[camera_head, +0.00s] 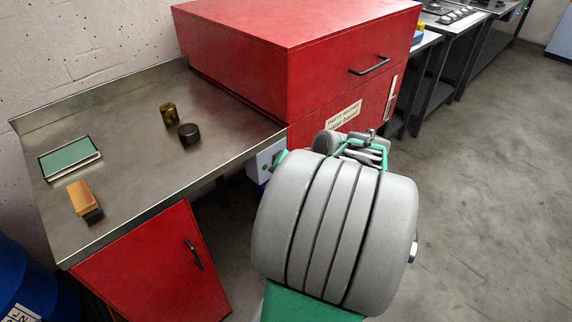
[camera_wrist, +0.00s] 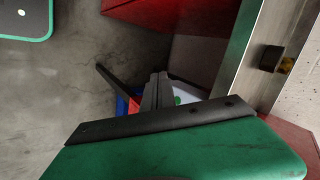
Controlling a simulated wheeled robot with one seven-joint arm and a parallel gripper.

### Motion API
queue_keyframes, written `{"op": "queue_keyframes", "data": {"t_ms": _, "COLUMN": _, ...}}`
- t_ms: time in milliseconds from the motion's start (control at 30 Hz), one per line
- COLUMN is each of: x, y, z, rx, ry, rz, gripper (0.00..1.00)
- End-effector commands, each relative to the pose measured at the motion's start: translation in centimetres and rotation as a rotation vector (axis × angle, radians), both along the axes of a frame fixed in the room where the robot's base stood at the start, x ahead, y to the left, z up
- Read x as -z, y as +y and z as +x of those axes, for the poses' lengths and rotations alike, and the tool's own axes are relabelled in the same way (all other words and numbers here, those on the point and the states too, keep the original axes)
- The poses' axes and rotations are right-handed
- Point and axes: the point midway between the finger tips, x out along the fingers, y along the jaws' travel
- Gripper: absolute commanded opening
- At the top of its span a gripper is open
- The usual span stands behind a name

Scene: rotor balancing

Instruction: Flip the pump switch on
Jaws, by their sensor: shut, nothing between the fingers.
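A pale box (camera_head: 265,160) with small green and dark marks on its front stands beside the red cabinet, under the bench's right end; it may hold the pump switch. In the wrist view a white surface with a green spot (camera_wrist: 183,97) shows just beyond my gripper (camera_wrist: 158,78), partly covered by its fingers. My gripper is shut and empty, its dark fingers together. I cannot tell whether the fingertips touch the box. No switch lever shows clearly, so its position is unclear. In the head view my grey arm hides the gripper.
The steel bench (camera_head: 140,150) holds a brass cylinder (camera_head: 168,113), a dark round piece (camera_head: 189,134), a green-topped tray (camera_head: 70,158) and an orange-brown block (camera_head: 80,197). The red cabinet (camera_head: 300,60) stands behind. Floor at right (camera_head: 480,190) is clear.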

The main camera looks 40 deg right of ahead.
Motion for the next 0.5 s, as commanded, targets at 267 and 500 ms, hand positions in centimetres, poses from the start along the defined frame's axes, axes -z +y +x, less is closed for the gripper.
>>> {"op": "queue_keyframes", "data": {"t_ms": 267, "x": -2.7, "y": -10.3, "z": -5.4, "rx": 0.391, "ry": -0.242, "rz": 0.204, "gripper": 0.0}}
{"op": "queue_keyframes", "data": {"t_ms": 500, "x": -3.0, "y": -10.7, "z": -5.8, "rx": 0.41, "ry": -0.26, "rz": 0.216, "gripper": 0.0}}
